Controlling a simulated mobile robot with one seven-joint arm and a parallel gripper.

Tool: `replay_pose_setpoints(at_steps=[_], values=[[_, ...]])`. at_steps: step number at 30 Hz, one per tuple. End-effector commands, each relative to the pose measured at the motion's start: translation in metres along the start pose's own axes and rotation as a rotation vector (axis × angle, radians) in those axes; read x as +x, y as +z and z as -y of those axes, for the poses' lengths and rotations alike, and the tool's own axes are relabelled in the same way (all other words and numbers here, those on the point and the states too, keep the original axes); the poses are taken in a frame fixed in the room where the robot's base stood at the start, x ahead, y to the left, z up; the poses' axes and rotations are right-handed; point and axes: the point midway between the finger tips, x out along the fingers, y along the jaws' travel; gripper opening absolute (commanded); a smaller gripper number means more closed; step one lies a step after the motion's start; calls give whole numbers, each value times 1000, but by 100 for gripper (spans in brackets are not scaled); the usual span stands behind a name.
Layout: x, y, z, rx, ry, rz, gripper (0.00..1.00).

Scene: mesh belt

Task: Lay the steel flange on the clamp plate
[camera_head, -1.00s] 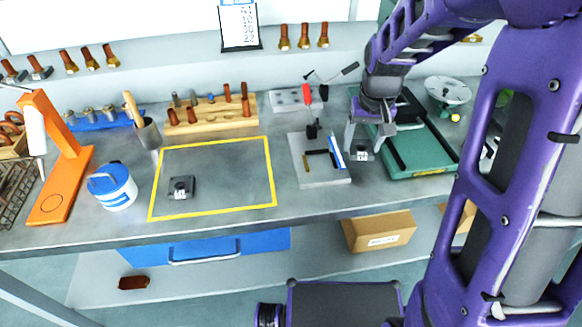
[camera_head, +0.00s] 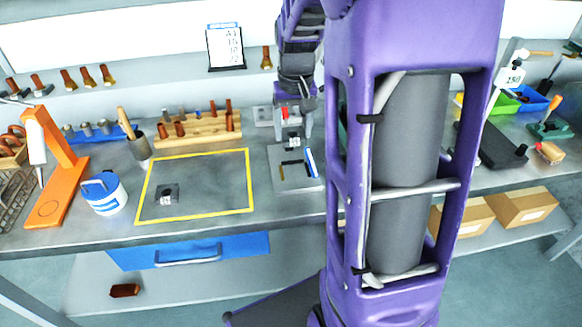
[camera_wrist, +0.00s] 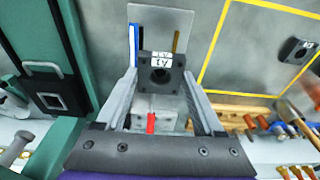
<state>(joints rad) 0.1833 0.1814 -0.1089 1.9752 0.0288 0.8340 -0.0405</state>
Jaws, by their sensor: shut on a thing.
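My gripper (camera_wrist: 160,88) is shut on a dark square steel flange (camera_wrist: 160,72) with a round hole and white labels. In the head view the flange (camera_head: 294,143) shows small below my gripper (camera_head: 293,125), over the back part of the clamp plate. The clamp plate (camera_head: 297,183) is a grey plate with a blue strip along its right side. It also shows in the wrist view (camera_wrist: 172,17), partly hidden by the flange. A red clamp handle (camera_wrist: 151,122) shows between my fingers. Whether the flange touches the clamp is unclear.
A second, similar dark flange (camera_head: 168,194) lies inside the yellow outline (camera_head: 195,212) on the bench. A wooden rack (camera_head: 205,128) with several tools stands left of the plate. A green fixture (camera_wrist: 84,50) is beside it. My arm hides much of the bench's middle.

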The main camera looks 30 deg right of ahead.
Motion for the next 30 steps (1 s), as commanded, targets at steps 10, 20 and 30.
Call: replay_pose_setpoints(at_steps=[10, 20, 30], values=[[52, 9, -6, 16, 1, 3, 0], [86, 14, -6, 13, 1, 3, 0], [95, 14, -6, 13, 1, -1, 0]])
